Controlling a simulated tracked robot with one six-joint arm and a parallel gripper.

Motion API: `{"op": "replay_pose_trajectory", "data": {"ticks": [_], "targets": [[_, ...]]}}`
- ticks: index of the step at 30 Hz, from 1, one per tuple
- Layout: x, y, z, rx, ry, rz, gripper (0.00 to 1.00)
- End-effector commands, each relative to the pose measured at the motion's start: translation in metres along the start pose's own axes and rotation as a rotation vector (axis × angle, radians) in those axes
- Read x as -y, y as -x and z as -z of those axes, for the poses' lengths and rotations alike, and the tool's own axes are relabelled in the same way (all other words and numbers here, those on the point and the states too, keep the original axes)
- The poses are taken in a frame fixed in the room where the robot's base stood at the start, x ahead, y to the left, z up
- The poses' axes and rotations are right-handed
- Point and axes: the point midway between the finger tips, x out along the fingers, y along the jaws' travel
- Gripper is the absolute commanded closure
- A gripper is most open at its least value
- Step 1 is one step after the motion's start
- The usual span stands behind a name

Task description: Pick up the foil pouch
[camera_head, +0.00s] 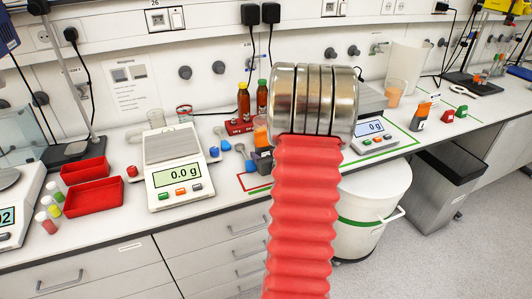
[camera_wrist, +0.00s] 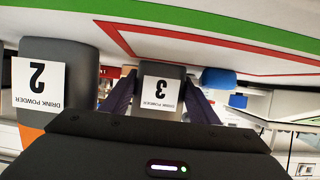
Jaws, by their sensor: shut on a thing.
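In the wrist view, which is upside down, a grey pouch (camera_wrist: 163,70) with a white "DRINK POWDER 3" label is between the two dark fingers of my gripper (camera_wrist: 160,84). The fingers are shut on its sides. A second grey pouch (camera_wrist: 62,52) labelled "DRINK POWDER 2" is close by on the left, with orange at its lower left. In the head view my red bellows arm and metal wrist hide my gripper. A dark grey object (camera_head: 262,160) shows just left of the arm; I cannot tell which pouch it is.
A balance (camera_head: 176,170) reading 0.0 g stands left of the arm, beside red trays (camera_head: 92,196). Brown bottles (camera_head: 243,102) stand behind. Another balance (camera_head: 374,136) and a dark orange-topped container (camera_head: 420,117) are on the right. A white bin (camera_head: 370,205) stands below the counter.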

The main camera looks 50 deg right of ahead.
Motion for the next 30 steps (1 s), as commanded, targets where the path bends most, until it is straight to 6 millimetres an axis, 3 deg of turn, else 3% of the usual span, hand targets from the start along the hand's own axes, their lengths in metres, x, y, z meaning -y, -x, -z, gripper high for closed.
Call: {"op": "replay_pose_trajectory", "data": {"ticks": [11, 30], "targets": [[0.000, 0.008, 0.022, -0.004, 0.002, 0.000, 0.75], [0.000, 0.058, 0.142, -0.006, 0.004, -0.001, 0.75]]}}
